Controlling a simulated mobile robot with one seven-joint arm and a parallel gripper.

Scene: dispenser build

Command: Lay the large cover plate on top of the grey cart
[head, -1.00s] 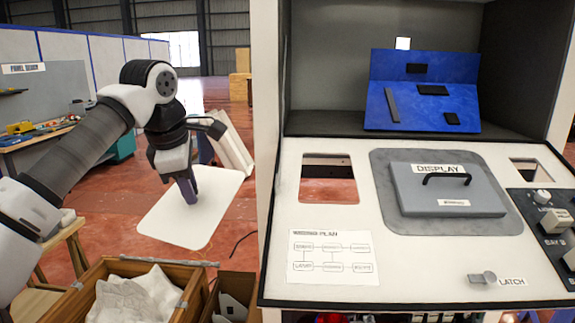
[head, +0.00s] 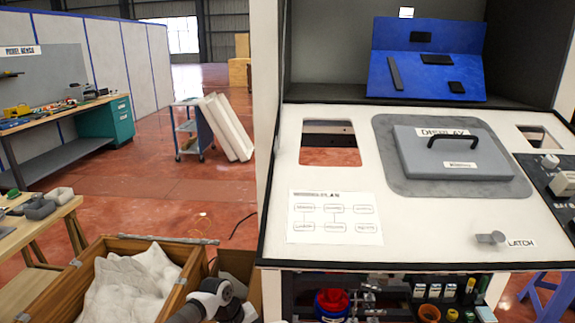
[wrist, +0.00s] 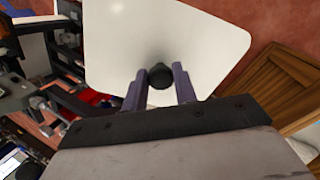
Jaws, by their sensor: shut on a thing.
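The large cover plate (wrist: 215,40) is a white sheet with rounded corners and a dark round knob (wrist: 160,77) on its face. My gripper (wrist: 160,70) is shut on this knob, with one purple finger on each side, in the wrist view. The plate and the fingers are out of the head view, where only a bit of my arm shows at the bottom edge. A small cart (head: 191,128) with blue-grey ends and shelves stands on the red floor in the head view's left middle. Its top looks bare, and my gripper is not near it in that view.
White panels (head: 229,127) lean at the cart's right side. A wooden crate (head: 190,272) with white cloth stands at the bottom left. The white console (head: 420,225) fills the right. Benches stand at the left. The floor between cart and crate is clear.

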